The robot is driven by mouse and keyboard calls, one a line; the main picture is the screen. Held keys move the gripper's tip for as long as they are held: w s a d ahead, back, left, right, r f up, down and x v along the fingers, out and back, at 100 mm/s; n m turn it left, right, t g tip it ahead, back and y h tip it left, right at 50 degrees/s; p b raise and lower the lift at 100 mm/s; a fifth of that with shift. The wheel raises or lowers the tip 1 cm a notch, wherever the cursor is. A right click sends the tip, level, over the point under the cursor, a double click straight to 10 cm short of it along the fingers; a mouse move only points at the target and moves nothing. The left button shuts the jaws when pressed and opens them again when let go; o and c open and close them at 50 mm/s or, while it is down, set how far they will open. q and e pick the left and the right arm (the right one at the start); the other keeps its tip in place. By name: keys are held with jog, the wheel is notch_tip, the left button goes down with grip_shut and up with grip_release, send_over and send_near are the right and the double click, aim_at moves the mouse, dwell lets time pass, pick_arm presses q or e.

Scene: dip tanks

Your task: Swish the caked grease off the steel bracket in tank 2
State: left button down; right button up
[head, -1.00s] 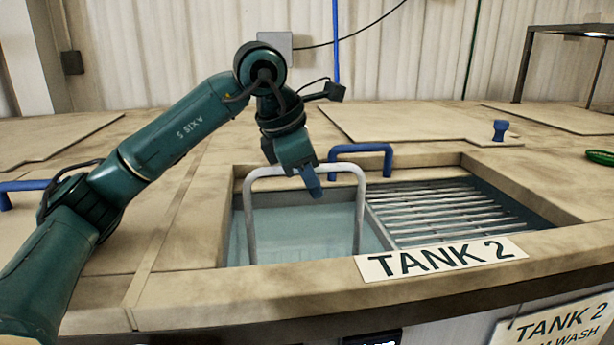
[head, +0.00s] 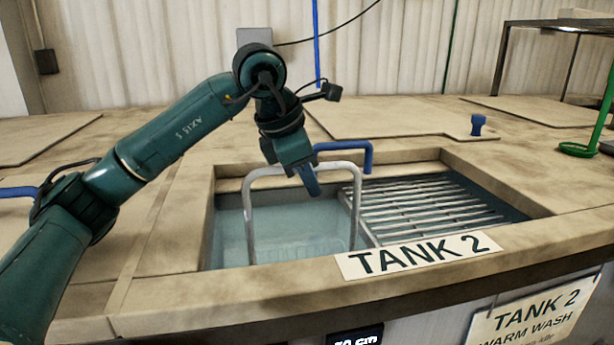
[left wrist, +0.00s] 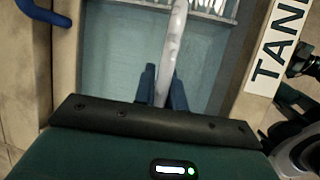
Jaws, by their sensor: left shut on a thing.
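Tank 2 (head: 145,299) is an open basin with pale blue-green liquid (head: 229,225) in its left part and a "TANK 2" label (head: 418,254) on its front rim. A grey inverted-U handle (head: 248,222) stands upright out of the liquid, with faint mesh below the surface. My left gripper (head: 311,185), with blue fingers, is shut on the handle's top bar. In the left wrist view, the bar (left wrist: 174,50) runs between the fingers (left wrist: 163,88). I cannot make out the steel bracket or its grease. My right gripper is not in view.
A slatted metal rack (head: 425,208) fills the tank's right part. A blue hooked handle (head: 345,146) stands behind the tank, with a blue knob (head: 477,125) on a lid farther right. A green ring-based stand (head: 580,149) is at the right edge.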

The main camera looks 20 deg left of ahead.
aim_at(278, 167)
pick_arm(q)
jog(key=shift+s+a+b, duration=0.25)
jog(key=shift+s+a, duration=0.3)
jog(key=shift+a, duration=0.2)
jog(key=shift+s+a+b, duration=0.25)
jog(key=shift+s+a, duration=0.3)
jog(key=shift+a, duration=0.2)
jog(key=shift+s+a, duration=0.15)
jog(key=shift+w+d+p, duration=0.35)
jog(key=shift+w+d, duration=0.25)
jog(key=shift+d, duration=0.05)
